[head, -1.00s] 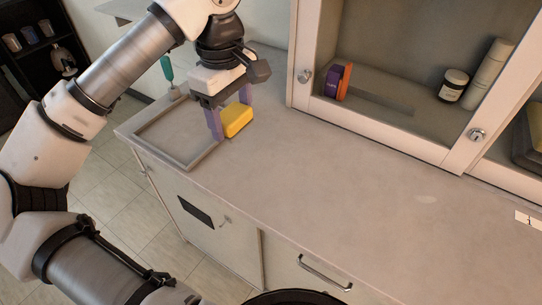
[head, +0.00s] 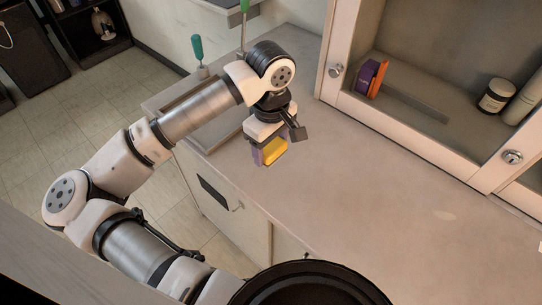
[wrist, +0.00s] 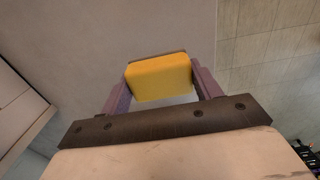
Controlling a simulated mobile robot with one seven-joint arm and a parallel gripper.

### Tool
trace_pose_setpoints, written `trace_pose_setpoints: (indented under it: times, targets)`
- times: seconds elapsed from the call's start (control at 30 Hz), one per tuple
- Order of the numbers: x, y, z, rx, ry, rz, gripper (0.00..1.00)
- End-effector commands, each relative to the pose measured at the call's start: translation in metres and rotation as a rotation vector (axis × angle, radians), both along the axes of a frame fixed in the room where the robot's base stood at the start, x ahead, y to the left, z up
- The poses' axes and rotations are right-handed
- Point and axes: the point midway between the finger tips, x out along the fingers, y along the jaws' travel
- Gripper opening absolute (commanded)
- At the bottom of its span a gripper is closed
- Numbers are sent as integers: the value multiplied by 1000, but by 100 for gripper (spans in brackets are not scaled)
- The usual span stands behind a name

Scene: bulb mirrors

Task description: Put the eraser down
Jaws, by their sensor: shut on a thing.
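The yellow eraser (head: 275,152) is held between the purple fingers of my gripper (head: 266,156) in the head view. In the wrist view the eraser (wrist: 160,77) sits between the two fingers of my gripper (wrist: 160,88), with the grey countertop and the floor behind it. My gripper is shut on the eraser near the front edge of the grey countertop (head: 350,190). I cannot tell exactly how high the eraser is above the counter.
A framed tray area (head: 212,132) lies on the counter's left end, partly behind my arm. A green-handled tool (head: 197,47) stands there. The counter's middle is clear.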

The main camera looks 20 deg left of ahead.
Motion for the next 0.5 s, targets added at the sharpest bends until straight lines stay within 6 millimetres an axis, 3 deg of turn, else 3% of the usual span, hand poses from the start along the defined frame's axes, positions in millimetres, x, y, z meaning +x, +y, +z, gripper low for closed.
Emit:
trace_pose_setpoints:
  times: [0.5]
  targets:
    - [0, 0, -55, -1, 1, -1, 38]
